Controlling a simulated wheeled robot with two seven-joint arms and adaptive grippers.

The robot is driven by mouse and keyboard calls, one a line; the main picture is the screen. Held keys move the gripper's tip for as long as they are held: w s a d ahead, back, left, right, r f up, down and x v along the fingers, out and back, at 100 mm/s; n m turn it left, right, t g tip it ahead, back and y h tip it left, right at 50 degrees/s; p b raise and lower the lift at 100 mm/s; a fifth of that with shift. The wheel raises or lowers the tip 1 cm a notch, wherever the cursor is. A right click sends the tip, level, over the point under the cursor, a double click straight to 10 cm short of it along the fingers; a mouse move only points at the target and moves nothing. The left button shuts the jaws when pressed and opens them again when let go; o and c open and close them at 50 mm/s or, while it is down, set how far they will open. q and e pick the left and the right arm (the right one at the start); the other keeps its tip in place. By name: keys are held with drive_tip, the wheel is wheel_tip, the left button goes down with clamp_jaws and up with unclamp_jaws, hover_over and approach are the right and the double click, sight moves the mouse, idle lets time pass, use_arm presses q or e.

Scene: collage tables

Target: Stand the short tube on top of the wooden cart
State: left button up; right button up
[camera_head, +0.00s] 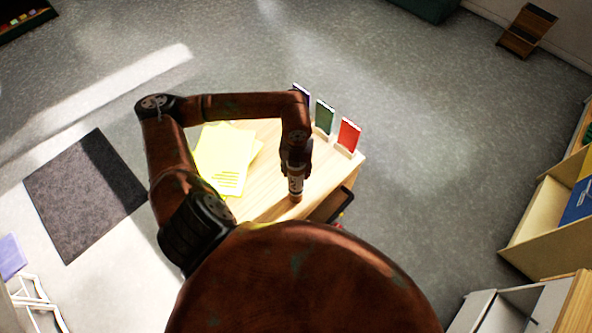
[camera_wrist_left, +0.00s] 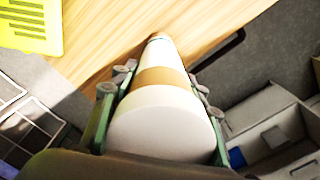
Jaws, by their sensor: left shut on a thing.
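The short tube (camera_head: 295,187) is white with a tan band and is held roughly upright over the wooden cart (camera_head: 268,205). My left gripper (camera_head: 295,172) is shut on the tube from above. In the left wrist view the tube (camera_wrist_left: 160,105) lies between the two green fingers, and its far end points at the wooden top (camera_wrist_left: 130,30). I cannot tell whether its lower end touches the wood. The tube is near the cart's right edge. My right gripper is not in view.
Yellow sheets (camera_head: 222,160) lie on the cart's left part. Bare wood surrounds the tube. Shelves (camera_head: 540,215) stand at the right.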

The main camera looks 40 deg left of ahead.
use_arm(q)
drive_tip(key=o, duration=1.6)
drive_tip(key=shift+r, duration=0.1)
wheel_tip(320, 180, up, 11)
drive_tip(key=shift+b, duration=1.05)
drive_tip(key=shift+r, duration=0.55)
